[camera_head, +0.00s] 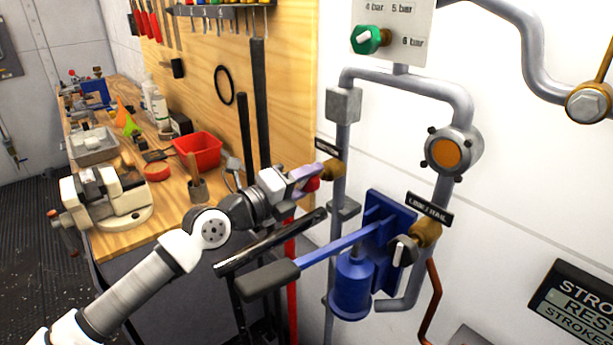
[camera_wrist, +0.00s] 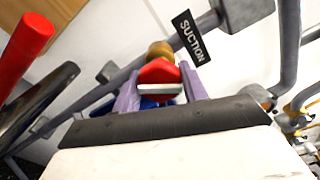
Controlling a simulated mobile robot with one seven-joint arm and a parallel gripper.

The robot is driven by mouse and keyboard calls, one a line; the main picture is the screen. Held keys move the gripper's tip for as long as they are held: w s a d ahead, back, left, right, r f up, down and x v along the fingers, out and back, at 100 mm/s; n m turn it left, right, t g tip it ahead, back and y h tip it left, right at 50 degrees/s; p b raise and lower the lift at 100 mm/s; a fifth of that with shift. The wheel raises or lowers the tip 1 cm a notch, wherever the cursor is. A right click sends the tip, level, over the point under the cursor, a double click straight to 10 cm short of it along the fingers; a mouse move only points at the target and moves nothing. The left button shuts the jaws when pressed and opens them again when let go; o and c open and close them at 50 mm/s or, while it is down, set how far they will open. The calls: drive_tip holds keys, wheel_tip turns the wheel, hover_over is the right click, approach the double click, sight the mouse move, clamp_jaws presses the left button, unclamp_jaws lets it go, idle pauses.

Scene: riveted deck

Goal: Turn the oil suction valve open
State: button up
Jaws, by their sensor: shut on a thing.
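The oil suction valve has a red handle (camera_wrist: 158,72) with a pale bar across its face, in front of a brass body (camera_wrist: 160,49). A black SUCTION label (camera_wrist: 192,38) sits beside it on the grey pipe. In the head view the red handle (camera_head: 312,184) is partly hidden by my gripper (camera_head: 308,177), and the brass body (camera_head: 329,170) shows just behind. My gripper's two purple fingers are on either side of the red handle in the wrist view, shut on it. The pale bar lies nearly level in that picture.
A green knob (camera_head: 369,40) is above. A cluttered workbench (camera_head: 112,240) stands at the left.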

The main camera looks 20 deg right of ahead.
drive_tip(key=n+p, duration=0.1)
drive_tip(key=n, duration=0.5)
drive_tip(key=shift+p, duration=0.3)
idle(0.4)
drive_tip(key=o, duration=1)
drive_tip(key=b+v, duration=0.4)
drive_tip(key=v, duration=1)
drive_tip(key=shift+b, duration=0.4)
drive_tip(key=shift+d, duration=0.1)
